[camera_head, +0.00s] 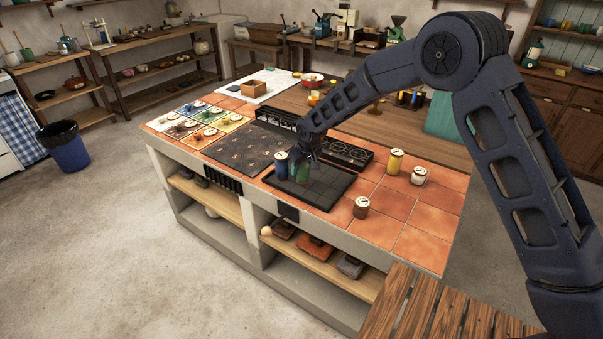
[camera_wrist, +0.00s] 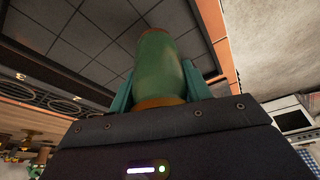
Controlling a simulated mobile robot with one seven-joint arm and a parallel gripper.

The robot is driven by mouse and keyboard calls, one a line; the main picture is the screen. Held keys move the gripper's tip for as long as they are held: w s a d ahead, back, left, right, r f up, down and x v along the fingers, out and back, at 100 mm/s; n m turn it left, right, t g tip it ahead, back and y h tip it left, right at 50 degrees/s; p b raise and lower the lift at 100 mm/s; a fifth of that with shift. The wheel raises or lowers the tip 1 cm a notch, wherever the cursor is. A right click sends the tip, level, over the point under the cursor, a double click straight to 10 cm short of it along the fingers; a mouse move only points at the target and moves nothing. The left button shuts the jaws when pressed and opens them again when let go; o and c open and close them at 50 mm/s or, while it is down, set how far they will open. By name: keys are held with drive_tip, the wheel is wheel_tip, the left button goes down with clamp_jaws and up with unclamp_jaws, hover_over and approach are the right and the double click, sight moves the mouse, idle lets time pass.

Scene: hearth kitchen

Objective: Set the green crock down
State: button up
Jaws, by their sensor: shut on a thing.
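The green crock (camera_head: 303,174) is held in my gripper (camera_head: 303,160) over the black gridded tray (camera_head: 325,192) on the island. In the wrist view the green crock (camera_wrist: 160,70) fills the middle, with brownish bands at both ends. The teal fingers of my gripper (camera_wrist: 158,88) press on it from both sides. The dark tray (camera_wrist: 75,35) shows behind it. I cannot tell whether the crock touches the tray. A blue crock (camera_head: 281,166) stands at the tray's left end, close beside the green one.
A yellow jar (camera_head: 395,162), a white jar (camera_head: 418,176) and a brown jar (camera_head: 361,208) stand on the terracotta tiles to the right. The tray's right part is bare.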

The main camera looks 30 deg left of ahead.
drive_tip(key=shift+f, duration=1.25)
drive_tip(key=shift+f, duration=0.15)
drive_tip(key=o, duration=1.2)
drive_tip(key=shift+o, duration=0.2)
drive_tip(key=v, duration=1.2)
